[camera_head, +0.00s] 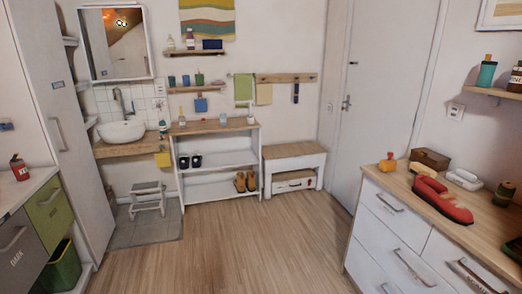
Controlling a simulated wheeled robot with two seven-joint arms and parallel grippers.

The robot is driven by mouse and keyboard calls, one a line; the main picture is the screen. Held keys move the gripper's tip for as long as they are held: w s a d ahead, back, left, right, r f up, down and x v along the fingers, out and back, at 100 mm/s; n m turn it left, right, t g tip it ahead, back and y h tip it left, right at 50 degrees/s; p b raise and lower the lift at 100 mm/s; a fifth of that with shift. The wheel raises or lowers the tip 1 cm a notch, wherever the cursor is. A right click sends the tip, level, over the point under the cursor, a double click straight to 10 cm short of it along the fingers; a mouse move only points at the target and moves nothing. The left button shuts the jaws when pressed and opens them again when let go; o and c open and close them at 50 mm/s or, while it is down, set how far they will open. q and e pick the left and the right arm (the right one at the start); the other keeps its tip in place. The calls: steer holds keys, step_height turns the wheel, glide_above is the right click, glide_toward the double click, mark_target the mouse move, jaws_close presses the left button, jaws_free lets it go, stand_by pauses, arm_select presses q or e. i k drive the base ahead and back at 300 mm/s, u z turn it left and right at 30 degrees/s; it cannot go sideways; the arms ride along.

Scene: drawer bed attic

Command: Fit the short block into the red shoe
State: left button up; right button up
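A red shoe-like object (440,200) lies on the wooden top of the white dresser (400,216) at the right. A small orange-yellow piece with a knob on top (388,165) stands behind it and to its left, apart from it. A brown box-shaped piece (431,158) is behind the shoe. A pale piece (465,180) lies to the shoe's right. I cannot tell which of these, if any, is the short block. Neither of my grippers is in view.
A green and dark item (503,194) stands near the dresser's right end. A wall shelf (500,96) with bottles hangs above. A white shoe rack (219,160) and a bench (293,152) stand along the back wall. The wooden floor (220,245) is clear.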

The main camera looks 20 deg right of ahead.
mark_target(452, 207)
steer(key=u, duration=0.05)
steer(key=i, duration=1.95)
steer(key=z, duration=1.1)
steer(key=i, duration=1.15)
steer(key=z, duration=1.05)
